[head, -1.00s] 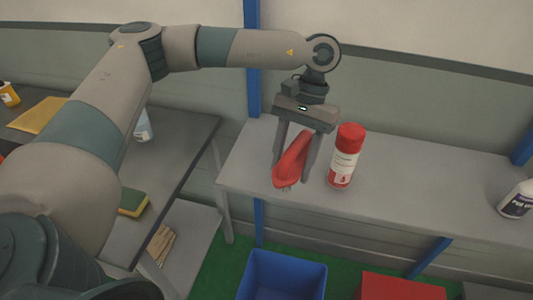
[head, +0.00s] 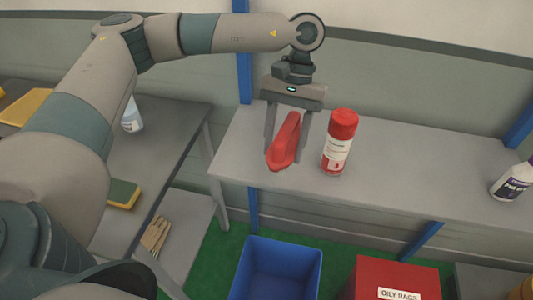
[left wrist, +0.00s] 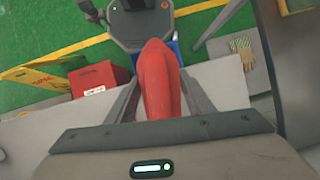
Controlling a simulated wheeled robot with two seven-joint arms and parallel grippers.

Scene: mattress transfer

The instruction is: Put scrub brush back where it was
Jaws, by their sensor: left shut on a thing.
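The red scrub brush (head: 285,142) is between the fingers of my left gripper (head: 285,148), which is shut on it, at the left part of the grey shelf table (head: 430,165). In the left wrist view the brush (left wrist: 159,80) points away from the gripper (left wrist: 160,108), between its two fingers. Whether the brush touches the table top is hard to tell.
A red and white spray can (head: 338,143) stands just right of my left gripper. A white bottle (head: 512,182) is at the table's right. A blue bin (head: 275,270) and a red oily rags box (head: 400,278) stand below. A sponge (head: 124,194) lies on the left table.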

